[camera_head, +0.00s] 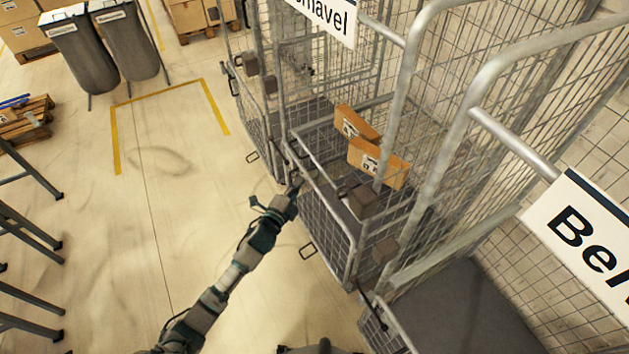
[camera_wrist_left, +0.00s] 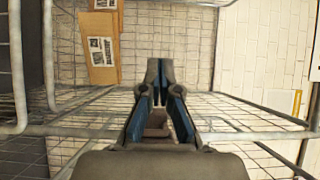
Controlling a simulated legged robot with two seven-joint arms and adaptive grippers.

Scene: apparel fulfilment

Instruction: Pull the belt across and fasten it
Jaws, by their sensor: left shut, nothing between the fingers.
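My left gripper (camera_head: 296,182) is shut and empty at the front edge of the middle wire roll cage (camera_head: 345,240). In the left wrist view its fingertips (camera_wrist_left: 159,68) are together, with the cage's mesh and rails behind them. No belt can be made out clearly across the cage front. My right gripper is not in view.
Two cardboard boxes (camera_head: 378,163) lie inside the middle cage. Another cage (camera_head: 470,300) stands at the right, below a sign (camera_head: 590,240). Grey bins (camera_head: 130,45) and stacked boxes (camera_head: 190,15) stand at the back. The floor (camera_head: 150,220) at left is mostly clear.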

